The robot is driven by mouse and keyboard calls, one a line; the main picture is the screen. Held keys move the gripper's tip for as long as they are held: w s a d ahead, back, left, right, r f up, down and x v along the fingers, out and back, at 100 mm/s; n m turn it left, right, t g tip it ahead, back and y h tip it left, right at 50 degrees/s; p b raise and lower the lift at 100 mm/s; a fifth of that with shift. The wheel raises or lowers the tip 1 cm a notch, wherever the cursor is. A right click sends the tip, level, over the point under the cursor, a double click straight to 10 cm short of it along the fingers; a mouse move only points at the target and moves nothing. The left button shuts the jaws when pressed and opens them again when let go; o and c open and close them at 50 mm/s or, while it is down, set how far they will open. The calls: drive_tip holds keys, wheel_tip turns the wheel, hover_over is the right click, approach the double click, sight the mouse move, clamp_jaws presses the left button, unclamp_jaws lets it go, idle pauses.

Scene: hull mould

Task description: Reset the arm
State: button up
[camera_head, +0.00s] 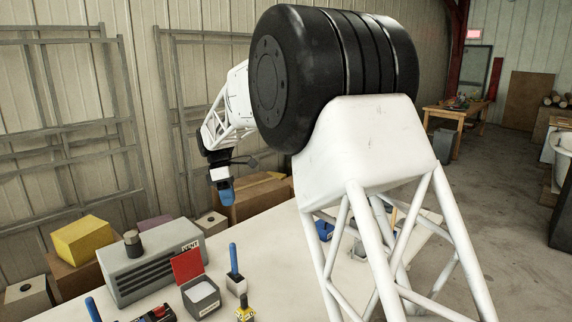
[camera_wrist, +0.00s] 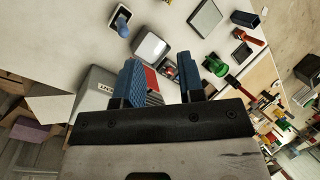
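My gripper (camera_head: 226,191) hangs above the far side of the pale table in the head view, with its blue fingers pointing down. In the wrist view my gripper (camera_wrist: 161,76) shows two blue ribbed fingers standing apart, with no object held between them. The table and its items lie beyond the fingers. My white lattice arm and its black joint cover much of the middle and right of the head view and hide part of the table.
On the table (camera_head: 262,243) stand a grey vent box (camera_head: 150,275), a red card (camera_head: 187,265), a grey bin (camera_head: 201,297) and a blue-handled tool (camera_head: 235,265). A yellow block (camera_head: 82,240) sits on a carton at left. Metal frames (camera_head: 70,130) lean on the wall.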

drive_tip(key=s+d+r+m+t+y, duration=0.1)
drive_tip(key=s+d+r+m, duration=0.35)
drive_tip(key=s+d, duration=0.7)
drive_tip(key=s+d+r+m+t+y, duration=0.15)
drive_tip(key=s+d+r+m, duration=0.35)
drive_tip(key=s+d, duration=0.65)
drive_tip(key=s+d+f+m+t, duration=0.1)
drive_tip(key=s+d+f+m, duration=0.2)
drive_tip(key=s, duration=0.5)
drive_tip(key=s+d+f+m+t, duration=0.1)
drive_tip(key=s+d+f+m, duration=0.2)
drive_tip(key=s, duration=0.5)
drive_tip(key=s+d+f+m+t, duration=0.1)
drive_tip(key=s+d+f+m, duration=0.2)
drive_tip(key=s+d, duration=0.4)
drive_tip(key=shift+s+m+t, duration=0.35)
drive_tip(key=shift+s+m, duration=0.3)
drive_tip(key=shift+s, duration=0.3)
